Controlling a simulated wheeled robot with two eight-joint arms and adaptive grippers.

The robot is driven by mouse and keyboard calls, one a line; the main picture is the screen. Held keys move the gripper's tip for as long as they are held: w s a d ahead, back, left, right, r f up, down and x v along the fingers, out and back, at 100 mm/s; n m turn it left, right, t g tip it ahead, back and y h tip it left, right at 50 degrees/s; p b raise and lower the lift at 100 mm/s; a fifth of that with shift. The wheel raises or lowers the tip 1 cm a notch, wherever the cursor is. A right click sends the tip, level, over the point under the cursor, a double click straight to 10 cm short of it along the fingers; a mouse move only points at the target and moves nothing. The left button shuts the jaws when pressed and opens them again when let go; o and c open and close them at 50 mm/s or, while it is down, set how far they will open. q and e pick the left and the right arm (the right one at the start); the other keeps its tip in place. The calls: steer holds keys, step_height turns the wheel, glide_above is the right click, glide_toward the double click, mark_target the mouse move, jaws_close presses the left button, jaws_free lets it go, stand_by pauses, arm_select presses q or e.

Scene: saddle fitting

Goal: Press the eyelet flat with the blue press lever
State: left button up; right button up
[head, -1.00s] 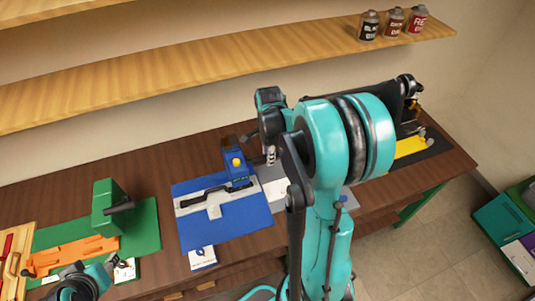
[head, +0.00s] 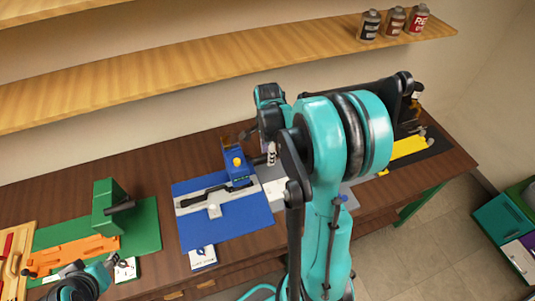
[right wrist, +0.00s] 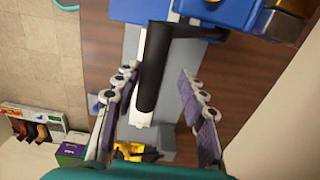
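The blue press (head: 238,173) stands at the back of the blue mat (head: 248,230), with a yellow knob on it. A black strap (head: 203,195) lies on its light grey base. In the right wrist view a thick black lever handle (right wrist: 151,68) reaches out from the blue press body (right wrist: 215,12). My right gripper (right wrist: 158,108) is open, its fingers on either side of the handle with gaps visible. In the head view this gripper (head: 266,148) is beside the press. I cannot make out the eyelet.
A green press (head: 107,207) with a dark lever stands on a green mat at left, near an orange fixture (head: 75,253). A yellow fixture (head: 406,147) is at the right end of the bench. My right arm hides part of the bench. Cans (head: 369,25) stand on the shelf.

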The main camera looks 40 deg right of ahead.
steer(key=shift+s, duration=0.15)
steer(key=shift+r+p, duration=0.6)
steer(key=shift+r, duration=0.15)
steer(key=shift+r+p, duration=1.6)
steer(key=shift+r, duration=0.7)
